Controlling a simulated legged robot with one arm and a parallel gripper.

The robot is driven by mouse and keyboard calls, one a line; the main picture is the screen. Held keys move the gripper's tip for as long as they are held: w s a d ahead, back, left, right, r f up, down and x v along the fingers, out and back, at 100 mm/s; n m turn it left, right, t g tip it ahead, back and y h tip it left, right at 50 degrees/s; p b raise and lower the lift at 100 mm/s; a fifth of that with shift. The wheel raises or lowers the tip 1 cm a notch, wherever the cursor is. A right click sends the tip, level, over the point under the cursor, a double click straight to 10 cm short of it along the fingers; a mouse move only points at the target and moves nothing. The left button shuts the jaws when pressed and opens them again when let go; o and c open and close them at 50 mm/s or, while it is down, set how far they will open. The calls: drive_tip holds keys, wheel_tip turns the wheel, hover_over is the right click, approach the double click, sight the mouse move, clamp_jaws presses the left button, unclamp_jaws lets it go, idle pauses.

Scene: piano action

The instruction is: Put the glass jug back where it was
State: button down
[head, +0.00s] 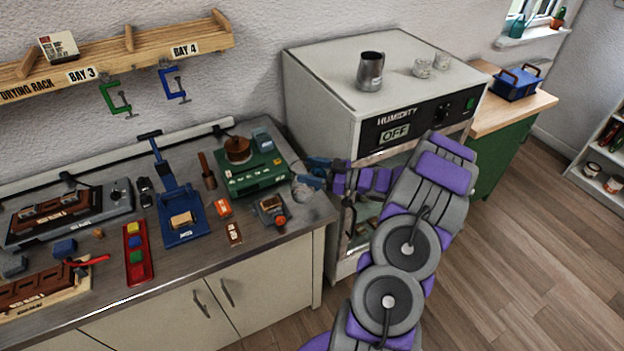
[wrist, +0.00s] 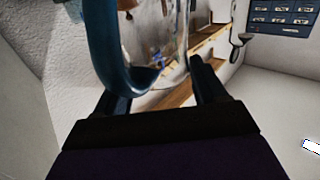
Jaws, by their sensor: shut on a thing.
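The glass jug (head: 303,189) shows in the head view at the right end of the bench, partly hidden by my gripper (head: 314,174). In the wrist view its clear body (wrist: 158,38) and thick blue handle (wrist: 100,45) fill the upper middle, between my two dark fingers. My gripper is shut on the jug, reaching in from the right, in front of the humidity cabinet. I cannot tell whether the jug's base touches the bench.
The humidity cabinet (head: 340,75), reading OFF, stands right of the bench with a metal pitcher (head: 370,71) and two small glasses on top. A green machine (head: 250,174) and a small device (head: 270,209) sit close left of the jug. The bench's front right corner is bare.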

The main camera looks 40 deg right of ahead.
drive_tip(key=shift+w+d, duration=0.1)
drive_tip(key=shift+w, duration=0.2)
wheel_tip(320, 180, down, 4)
drive_tip(key=shift+d+r+b, duration=0.15)
drive_tip(key=shift+r+b, duration=0.05)
drive_tip(key=shift+b, duration=0.45)
drive_tip(key=shift+c, duration=0.4)
unclamp_jaws()
drive_tip(key=shift+s, duration=0.1)
drive_tip(key=p+v, duration=0.2)
drive_tip(key=v, duration=0.9)
drive_tip(key=shift+s+d, duration=0.2)
drive_tip(key=shift+s, duration=0.2)
drive_tip(key=shift+f, duration=0.1)
